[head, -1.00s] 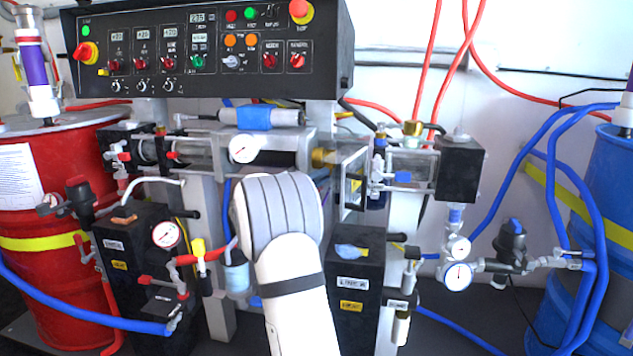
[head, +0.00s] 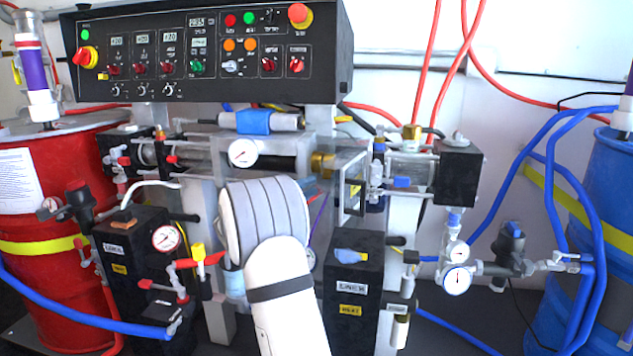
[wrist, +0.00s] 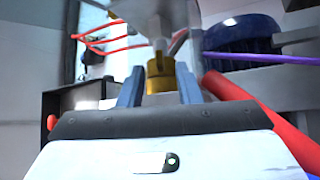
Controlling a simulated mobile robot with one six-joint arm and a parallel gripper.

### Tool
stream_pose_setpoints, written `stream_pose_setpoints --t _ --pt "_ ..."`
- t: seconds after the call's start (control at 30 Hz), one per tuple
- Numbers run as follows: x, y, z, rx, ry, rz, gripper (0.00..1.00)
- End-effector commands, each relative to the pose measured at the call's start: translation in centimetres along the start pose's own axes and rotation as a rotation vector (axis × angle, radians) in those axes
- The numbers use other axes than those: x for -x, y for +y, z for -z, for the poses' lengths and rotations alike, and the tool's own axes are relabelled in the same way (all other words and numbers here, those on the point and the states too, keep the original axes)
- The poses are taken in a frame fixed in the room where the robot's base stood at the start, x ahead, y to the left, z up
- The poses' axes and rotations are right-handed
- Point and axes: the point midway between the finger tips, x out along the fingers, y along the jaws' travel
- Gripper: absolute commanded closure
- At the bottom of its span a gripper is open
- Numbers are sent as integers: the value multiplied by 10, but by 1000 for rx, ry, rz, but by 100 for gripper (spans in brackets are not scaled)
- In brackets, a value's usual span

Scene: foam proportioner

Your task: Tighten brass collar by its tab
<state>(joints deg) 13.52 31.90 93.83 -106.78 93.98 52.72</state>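In the wrist view a brass collar (wrist: 160,73) sits below a pale fitting, centred between the two blue-grey fingers of my gripper (wrist: 159,86). The fingers stand apart on either side of it, and I see no clear grip on it. I cannot make out its tab. In the head view a brass fitting (head: 322,163) shows at the right end of the horizontal cylinder; I cannot tell for sure that it is the same collar. My gripper is hidden behind my arm there.
A control panel (head: 205,52) hangs above. A gauge (head: 243,153) and a metal frame (head: 352,180) flank the cylinder. A red hose or pipe (wrist: 255,118) runs close to the right finger. Red (head: 60,240) and blue (head: 600,240) drums stand at the sides.

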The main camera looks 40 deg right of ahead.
Motion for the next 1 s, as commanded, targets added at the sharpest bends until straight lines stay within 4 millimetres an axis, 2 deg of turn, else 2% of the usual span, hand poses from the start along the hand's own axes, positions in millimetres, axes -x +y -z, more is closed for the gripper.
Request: stream_pose_setpoints --t 0.1,0.3,0.83,0.93,1.0 --pt "20 1 1 3 4 1 69" --pt "37 1 0 0 1 -1 69" --pt "38 1 -1 0 -1 0 69" --pt "36 10 -3 11 -12 22 69" --pt "33 25 -9 32 -35 67 69"
